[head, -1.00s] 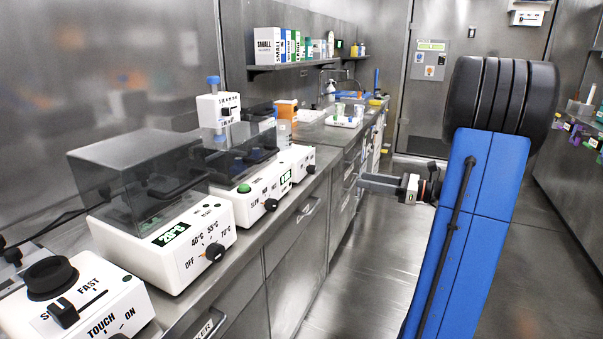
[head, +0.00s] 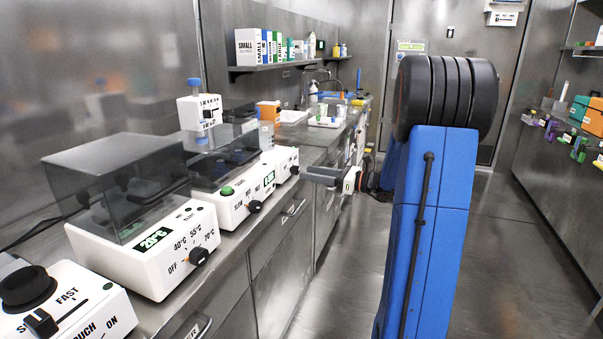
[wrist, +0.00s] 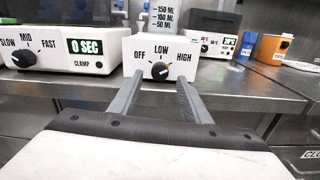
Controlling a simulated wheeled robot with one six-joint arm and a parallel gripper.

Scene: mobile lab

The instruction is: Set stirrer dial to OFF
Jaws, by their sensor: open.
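The stirrer is a white box marked OFF, LOW and HIGH, in the middle of the wrist view. Its black stirrer dial (wrist: 160,71) is on the front face. The dial's light mark seems to point up and to the right, away from OFF. In the head view the stirrer (head: 283,158) stands at the bench's front edge beyond the other machines. My gripper (wrist: 160,82) is open and empty, its two grey fingers pointing at the stirrer, one on each side of the dial in the picture. It looks short of the dial. The gripper (head: 325,175) also shows in the head view.
A white machine with SLOW, MID, FAST and a "0 SEC" display (wrist: 88,46) stands left of the stirrer. Another white machine (wrist: 213,38) and an orange container (wrist: 270,48) are behind right. A heater with a dark lid (head: 160,240) is nearer. The aisle floor is clear.

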